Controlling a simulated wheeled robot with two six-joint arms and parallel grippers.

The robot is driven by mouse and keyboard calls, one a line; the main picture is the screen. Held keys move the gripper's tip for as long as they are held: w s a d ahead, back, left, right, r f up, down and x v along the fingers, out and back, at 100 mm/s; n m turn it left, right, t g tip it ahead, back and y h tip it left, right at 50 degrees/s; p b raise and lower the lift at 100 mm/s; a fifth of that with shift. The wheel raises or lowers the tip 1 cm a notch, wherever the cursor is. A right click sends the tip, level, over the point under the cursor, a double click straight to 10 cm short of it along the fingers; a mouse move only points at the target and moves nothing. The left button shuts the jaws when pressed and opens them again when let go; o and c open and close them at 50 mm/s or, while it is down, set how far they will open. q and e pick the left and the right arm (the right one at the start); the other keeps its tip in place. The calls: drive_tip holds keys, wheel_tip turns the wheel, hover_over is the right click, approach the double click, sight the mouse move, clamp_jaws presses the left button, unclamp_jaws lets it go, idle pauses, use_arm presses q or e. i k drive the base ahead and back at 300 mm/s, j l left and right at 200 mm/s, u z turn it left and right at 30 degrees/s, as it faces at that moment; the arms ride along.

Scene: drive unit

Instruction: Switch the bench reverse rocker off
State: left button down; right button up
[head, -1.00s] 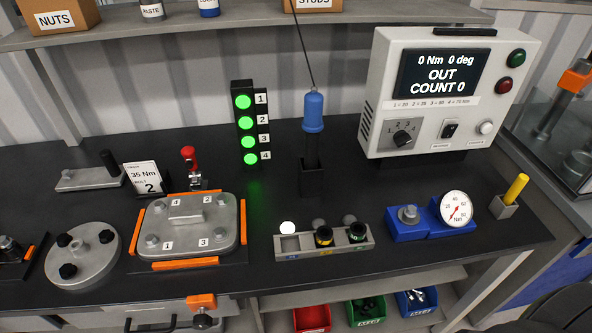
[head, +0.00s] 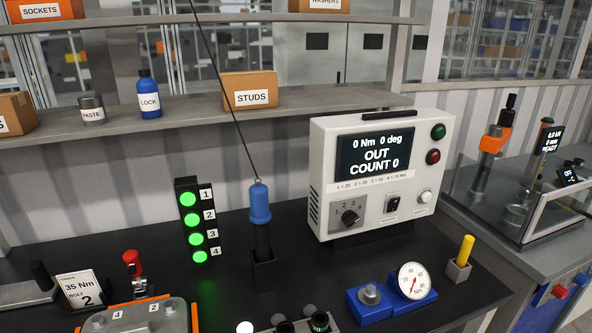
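The reverse rocker (head: 392,204) is a small black switch on the front of the white controller box (head: 325,150). It sits between the rotary selector knob (head: 350,217) and a round white button (head: 424,196). Its label is too small to read, and I cannot tell which way the rocker is tipped. The controller's screen (head: 374,156) reads "0 Nm 0 deg OUT COUNT 0". Neither of my grippers shows in the head view.
A blue-topped tool (head: 260,203) hangs on a cord left of the controller. A green light tower (head: 189,222) stands further left. A dial gauge (head: 413,281) on a blue block and a yellow-handled tool (head: 466,250) stand in front of the controller.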

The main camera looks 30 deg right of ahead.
sight(393, 205)
drive_tip(key=z, duration=1.65)
